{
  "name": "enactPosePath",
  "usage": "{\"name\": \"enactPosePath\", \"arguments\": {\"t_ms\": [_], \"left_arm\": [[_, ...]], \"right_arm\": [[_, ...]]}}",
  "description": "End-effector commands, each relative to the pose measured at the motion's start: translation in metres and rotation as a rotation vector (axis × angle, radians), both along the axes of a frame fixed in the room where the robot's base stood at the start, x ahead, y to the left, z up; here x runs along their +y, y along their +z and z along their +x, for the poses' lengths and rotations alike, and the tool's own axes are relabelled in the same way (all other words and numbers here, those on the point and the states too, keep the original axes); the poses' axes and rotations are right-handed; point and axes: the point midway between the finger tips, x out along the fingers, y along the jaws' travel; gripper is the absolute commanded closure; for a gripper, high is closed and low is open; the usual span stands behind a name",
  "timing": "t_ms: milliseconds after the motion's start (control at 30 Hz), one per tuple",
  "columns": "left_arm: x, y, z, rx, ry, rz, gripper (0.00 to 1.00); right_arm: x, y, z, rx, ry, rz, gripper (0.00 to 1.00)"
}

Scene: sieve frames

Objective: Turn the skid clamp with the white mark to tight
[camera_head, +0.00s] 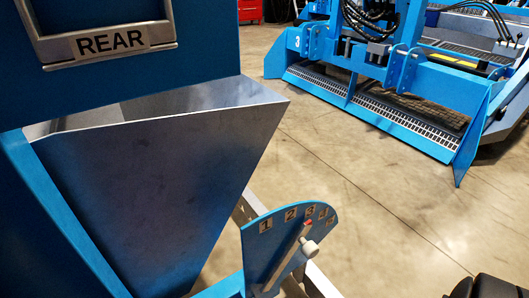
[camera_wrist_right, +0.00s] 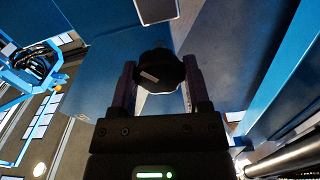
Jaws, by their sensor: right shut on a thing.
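In the right wrist view, a black lobed clamp knob (camera_wrist_right: 165,68) with a small whitish mark on its face sits in front of a blue panel. My right gripper (camera_wrist_right: 159,72) has one finger on each side of the knob and is shut on it. A pale stem or bracket shows just below the knob, partly hidden by the gripper. I cannot read any tight marking near it. My left gripper is in neither view.
In the head view, a grey metal hopper (camera_head: 150,190) stands under a REAR plate (camera_head: 108,41). A blue numbered dial plate (camera_head: 272,235) with a lever (camera_head: 290,258) is beside it. A blue machine (camera_head: 400,105) stands farther back. Concrete floor (camera_head: 350,180) between is clear.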

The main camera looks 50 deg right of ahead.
Motion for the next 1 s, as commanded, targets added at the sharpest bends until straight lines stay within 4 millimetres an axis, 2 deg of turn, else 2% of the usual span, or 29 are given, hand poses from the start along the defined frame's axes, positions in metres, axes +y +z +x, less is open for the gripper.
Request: {"name": "enactPosePath", "arguments": {"t_ms": [367,1000], "left_arm": [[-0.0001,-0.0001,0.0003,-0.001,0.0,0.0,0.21],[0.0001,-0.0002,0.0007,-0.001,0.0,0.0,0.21]], "right_arm": [[-0.0002,-0.0008,-0.0011,-0.035,-0.002,0.154,0.98],[-0.0009,-0.0015,-0.0012,-0.174,-0.003,0.737,0.98]]}}
